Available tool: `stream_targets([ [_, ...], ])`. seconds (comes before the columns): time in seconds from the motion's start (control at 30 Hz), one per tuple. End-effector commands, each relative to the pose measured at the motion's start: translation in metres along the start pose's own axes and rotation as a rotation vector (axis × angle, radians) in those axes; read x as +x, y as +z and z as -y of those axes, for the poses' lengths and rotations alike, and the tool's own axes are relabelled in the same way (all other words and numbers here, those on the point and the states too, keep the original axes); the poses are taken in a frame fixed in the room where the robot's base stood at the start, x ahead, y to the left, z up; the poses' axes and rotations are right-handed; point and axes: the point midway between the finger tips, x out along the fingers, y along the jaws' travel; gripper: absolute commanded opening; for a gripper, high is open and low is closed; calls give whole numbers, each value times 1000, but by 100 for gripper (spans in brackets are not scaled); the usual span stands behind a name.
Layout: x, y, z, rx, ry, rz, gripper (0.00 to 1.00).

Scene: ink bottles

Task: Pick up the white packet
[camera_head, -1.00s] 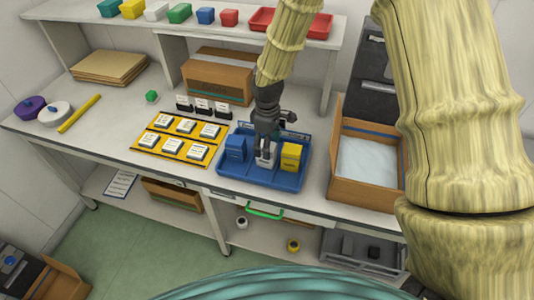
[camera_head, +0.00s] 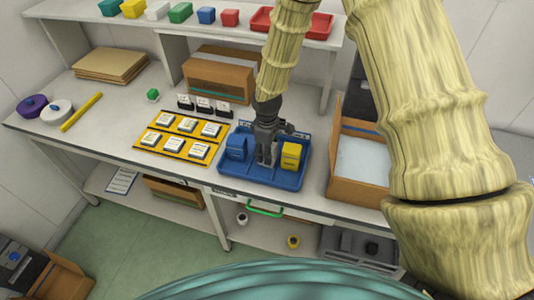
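The blue tray (camera_head: 289,185) stands on the white bench, with a blue packet (camera_head: 237,147) in its left part and a yellow packet (camera_head: 291,155) in its right part. My gripper (camera_head: 265,160) points down into the middle of the tray, between these two. The white packet (camera_head: 265,154) is there at the fingertips and is mostly hidden by the fingers. The fingers appear to be on either side of it. I cannot tell whether they grip it.
A yellow mat (camera_head: 173,143) with several white-topped pieces lies left of the tray. An open cardboard box (camera_head: 357,186) stands close on the right, partly behind my arm. A closed carton (camera_head: 219,80) stands behind. A shelf with coloured blocks runs above the bench's back.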

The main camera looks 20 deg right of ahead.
Motion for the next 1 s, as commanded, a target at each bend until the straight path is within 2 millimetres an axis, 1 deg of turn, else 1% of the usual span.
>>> stream_targets([
  [0.03,0,0,0,0,0,0,29],
  [0.1,0,0,0,0,0,0,18],
  [0.37,0,0,0,0,0,0,18],
  [0.53,-4,0,0,1,0,0,18],
  [0.67,-12,0,-1,1,1,-2,18],
  [0.87,-33,-1,-1,1,2,-2,18],
  [1.0,-34,4,32,-3,1,2,18],
])
